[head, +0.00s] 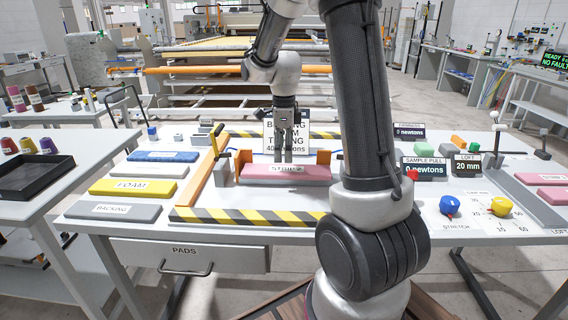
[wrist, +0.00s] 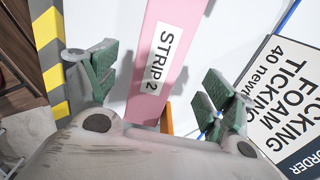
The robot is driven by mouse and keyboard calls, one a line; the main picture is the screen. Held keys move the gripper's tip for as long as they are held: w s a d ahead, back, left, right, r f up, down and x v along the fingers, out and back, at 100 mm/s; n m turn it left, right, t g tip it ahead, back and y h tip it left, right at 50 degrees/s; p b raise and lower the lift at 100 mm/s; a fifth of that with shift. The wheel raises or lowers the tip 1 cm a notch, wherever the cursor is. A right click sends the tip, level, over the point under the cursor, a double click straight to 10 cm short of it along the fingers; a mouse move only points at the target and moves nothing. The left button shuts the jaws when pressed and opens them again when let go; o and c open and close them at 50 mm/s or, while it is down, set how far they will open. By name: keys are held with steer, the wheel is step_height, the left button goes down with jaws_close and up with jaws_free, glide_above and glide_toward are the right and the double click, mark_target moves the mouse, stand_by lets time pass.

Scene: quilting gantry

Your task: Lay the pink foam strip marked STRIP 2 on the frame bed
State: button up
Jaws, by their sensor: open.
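The pink foam strip marked STRIP 2 (head: 262,173) lies flat on the white frame bed (head: 270,198), between the striped front and back edges. In the wrist view the strip (wrist: 158,85) runs between my fingers with its label facing up. My gripper (head: 287,157) is over the middle of the strip, pointing down. In the wrist view my gripper (wrist: 155,85) is open, with one green-padded finger on each side of the strip and visible gaps to it. My arm hides part of the bed's right side in the head view.
Yellow-black striped bars (head: 250,217) edge the bed. Blue, white, yellow and grey pads lie at left, including FOAM (head: 130,187). Pink strips (head: 542,179) lie far right, past knobs (head: 449,205).

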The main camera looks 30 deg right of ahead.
mark_target(284, 169)
steer(key=s+a+r+n+t, duration=0.2)
steer(key=s+a+r+n, duration=0.1)
steer(key=s+r+n, duration=1)
steer(key=s+a+n+t, duration=0.2)
steer(key=s+n, duration=0.8)
steer(key=n, duration=0.1)
steer(key=shift+s+n, duration=0.35)
steer(key=shift+n, duration=0.05)
